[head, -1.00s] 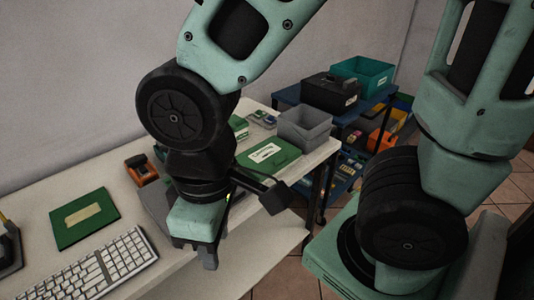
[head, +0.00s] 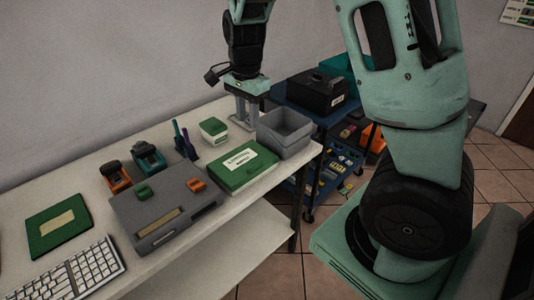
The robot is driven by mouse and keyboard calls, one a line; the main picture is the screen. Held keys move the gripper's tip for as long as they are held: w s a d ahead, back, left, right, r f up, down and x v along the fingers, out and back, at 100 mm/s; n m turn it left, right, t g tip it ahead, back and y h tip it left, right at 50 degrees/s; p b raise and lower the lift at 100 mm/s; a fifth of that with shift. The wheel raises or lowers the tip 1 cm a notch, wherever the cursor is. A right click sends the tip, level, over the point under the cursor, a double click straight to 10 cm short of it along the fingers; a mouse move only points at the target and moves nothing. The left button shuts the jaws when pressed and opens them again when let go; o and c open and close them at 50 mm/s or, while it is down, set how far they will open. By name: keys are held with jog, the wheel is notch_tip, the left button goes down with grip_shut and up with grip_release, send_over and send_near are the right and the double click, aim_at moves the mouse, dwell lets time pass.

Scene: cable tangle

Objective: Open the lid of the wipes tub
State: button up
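A small white tub with a green lid (head: 213,130), which looks like the wipes tub, stands near the back of the white table. Its lid looks shut. My gripper (head: 246,124) points down just right of the tub and behind the grey bin. Its two fingers look apart with nothing between them. The gripper does not appear to touch the tub, though the exact gap in depth is hard to tell.
A grey bin (head: 284,134) and a green labelled box (head: 241,168) stand close to the tub. Pens (head: 184,142), a teal device (head: 148,156), an orange device (head: 115,176) and a grey machine (head: 165,214) lie to the left. A blue cart (head: 318,120) stands behind the table's right end.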

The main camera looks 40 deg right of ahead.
jog(key=d, duration=0.2)
send_near(254, 166)
jog(key=shift+m, duration=0.4)
notch_tip(254, 166, down, 8)
jog(key=shift+f, duration=0.25)
grip_shut()
